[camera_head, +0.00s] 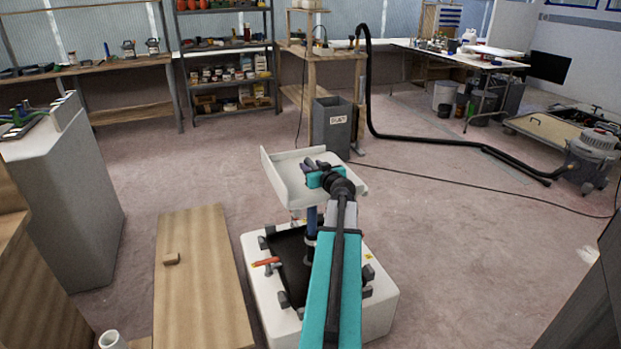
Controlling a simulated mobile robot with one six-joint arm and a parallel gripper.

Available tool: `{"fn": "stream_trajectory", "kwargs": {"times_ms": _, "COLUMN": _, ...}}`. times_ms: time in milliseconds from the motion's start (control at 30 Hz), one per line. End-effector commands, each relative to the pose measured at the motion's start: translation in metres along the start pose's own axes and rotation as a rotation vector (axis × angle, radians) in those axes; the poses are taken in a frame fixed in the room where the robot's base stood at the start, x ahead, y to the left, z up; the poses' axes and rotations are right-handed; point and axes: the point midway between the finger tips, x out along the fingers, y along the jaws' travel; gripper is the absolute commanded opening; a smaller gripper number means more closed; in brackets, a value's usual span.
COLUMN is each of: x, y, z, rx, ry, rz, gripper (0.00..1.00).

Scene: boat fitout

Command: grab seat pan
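The seat pan (290,180) looks like a white, shallow tray with raised edges, in the middle of the view. It appears level and is above the floor. My gripper (316,167), with teal and dark parts, is at the pan's right half, over its upper face. The fingers overlap the pan in this view and are small and dark. I cannot tell whether they are closed on an edge of it or only beside it. My arm hides part of the pan's near right side and much of what is below it.
A grey cabinet (65,195) stands further left. A grey bin (332,126) stands behind the pan. A black hose (440,142) crosses the floor to a vacuum (590,155). Open floor lies at right.

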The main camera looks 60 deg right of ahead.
Motion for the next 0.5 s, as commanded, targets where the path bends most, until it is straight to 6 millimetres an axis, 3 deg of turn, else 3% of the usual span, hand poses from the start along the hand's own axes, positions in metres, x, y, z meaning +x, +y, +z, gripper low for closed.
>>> {"fn": "stream_trajectory", "kwargs": {"times_ms": 233, "x": 0.0000, "y": -0.0002, "z": 0.0000, "rx": 0.000, "ry": 0.000, "rz": 0.000, "gripper": 0.38}}
{"fn": "stream_trajectory", "kwargs": {"times_ms": 433, "x": 0.0000, "y": -0.0004, "z": 0.0000, "rx": 0.000, "ry": 0.000, "rz": -0.001, "gripper": 0.04}}
{"fn": "stream_trajectory", "kwargs": {"times_ms": 500, "x": 0.0000, "y": -0.0004, "z": 0.0000, "rx": 0.000, "ry": 0.000, "rz": -0.001, "gripper": 0.00}}
